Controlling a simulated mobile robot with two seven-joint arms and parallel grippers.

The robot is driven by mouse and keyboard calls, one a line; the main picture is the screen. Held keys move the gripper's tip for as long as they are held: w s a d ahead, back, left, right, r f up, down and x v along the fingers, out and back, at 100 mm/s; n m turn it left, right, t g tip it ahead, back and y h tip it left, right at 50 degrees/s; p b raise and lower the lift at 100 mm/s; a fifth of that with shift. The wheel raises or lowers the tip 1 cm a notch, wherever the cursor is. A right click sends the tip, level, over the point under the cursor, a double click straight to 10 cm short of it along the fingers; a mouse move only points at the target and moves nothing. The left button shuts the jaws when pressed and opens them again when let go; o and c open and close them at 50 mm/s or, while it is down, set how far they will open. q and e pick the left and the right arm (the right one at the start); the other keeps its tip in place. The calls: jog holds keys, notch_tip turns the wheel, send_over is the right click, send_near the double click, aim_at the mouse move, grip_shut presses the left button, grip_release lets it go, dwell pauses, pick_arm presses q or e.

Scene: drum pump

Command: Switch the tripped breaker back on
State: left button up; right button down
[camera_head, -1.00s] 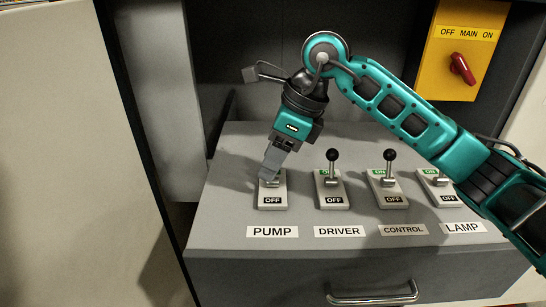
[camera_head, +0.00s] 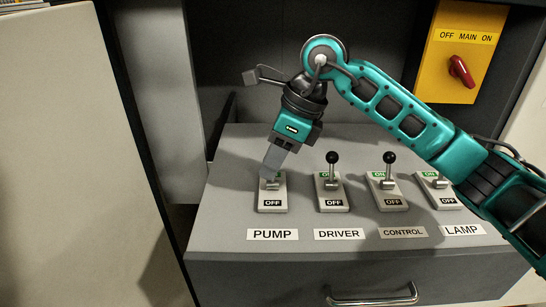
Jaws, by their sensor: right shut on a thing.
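My right gripper (camera_head: 271,171) comes down over the far half of the PUMP breaker (camera_head: 273,194), a grey plate with a black OFF label at its near end. It is shut on the PUMP breaker's lever, mostly hidden by the fingers; its tilt cannot be told. A little green of the ON label shows beside the fingertips. The DRIVER breaker (camera_head: 332,190), CONTROL breaker (camera_head: 386,189) and LAMP breaker (camera_head: 438,190) stand in a row to the right. DRIVER and CONTROL have upright black-knobbed levers; LAMP's lever top is hidden behind my arm. My left gripper is not in view.
The breakers sit on a sloping grey panel (camera_head: 225,230) with white name labels. A drawer handle (camera_head: 372,295) is below. A yellow main switch box (camera_head: 462,55) with a red handle (camera_head: 461,70) is at the upper right. A pale cabinet side (camera_head: 70,150) stands at left.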

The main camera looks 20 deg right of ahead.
jog(key=shift+w+d+r+g+p, duration=0.15)
jog(key=shift+w+g+p, duration=0.2)
jog(key=shift+g+p, duration=0.3)
jog(key=shift+w+f+m+g+y+p, duration=0.15)
jog(key=shift+f+m+g+y+p, duration=0.15)
jog(key=shift+g+y, duration=0.15)
jog(key=c, duration=1)
grip_release()
